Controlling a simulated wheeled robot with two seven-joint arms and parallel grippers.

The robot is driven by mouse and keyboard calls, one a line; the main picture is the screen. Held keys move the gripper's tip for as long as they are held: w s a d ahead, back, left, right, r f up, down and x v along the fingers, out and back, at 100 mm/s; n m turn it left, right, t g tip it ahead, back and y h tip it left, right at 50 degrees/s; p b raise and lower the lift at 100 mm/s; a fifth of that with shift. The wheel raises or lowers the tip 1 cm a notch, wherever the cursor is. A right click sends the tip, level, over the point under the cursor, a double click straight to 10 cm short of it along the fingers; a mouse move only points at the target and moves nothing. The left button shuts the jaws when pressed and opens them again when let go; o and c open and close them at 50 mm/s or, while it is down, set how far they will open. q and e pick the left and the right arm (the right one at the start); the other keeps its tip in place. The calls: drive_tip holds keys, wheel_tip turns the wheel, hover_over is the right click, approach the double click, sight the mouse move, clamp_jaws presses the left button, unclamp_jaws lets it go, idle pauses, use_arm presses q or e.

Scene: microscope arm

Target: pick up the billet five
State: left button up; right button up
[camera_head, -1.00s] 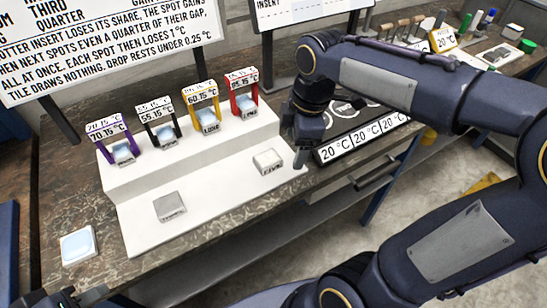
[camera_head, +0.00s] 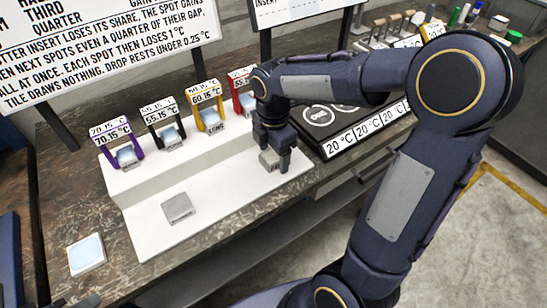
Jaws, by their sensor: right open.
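My right gripper (camera_head: 273,158) points down over the lower white step, with its open fingers around a small pale block (camera_head: 268,158). The fingers partly cover the block, and I cannot tell whether they touch it. Its label is too small to read, so I cannot confirm that it is billet five. A grey square block (camera_head: 178,208) lies on the same step to the left, its label also unreadable. Only a small dark part at the bottom left edge may belong to my left gripper; its jaws cannot be made out.
The upper step (camera_head: 130,181) carries purple (camera_head: 107,155), black (camera_head: 152,136), yellow (camera_head: 193,112) and red (camera_head: 236,102) frames with small blocks. A dark panel (camera_head: 330,150) showing 20 °C stands to the right. A pale square tile (camera_head: 86,254) lies at left.

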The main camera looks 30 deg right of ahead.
drive_tip(key=shift+r, duration=0.1)
drive_tip(key=c, duration=1.5)
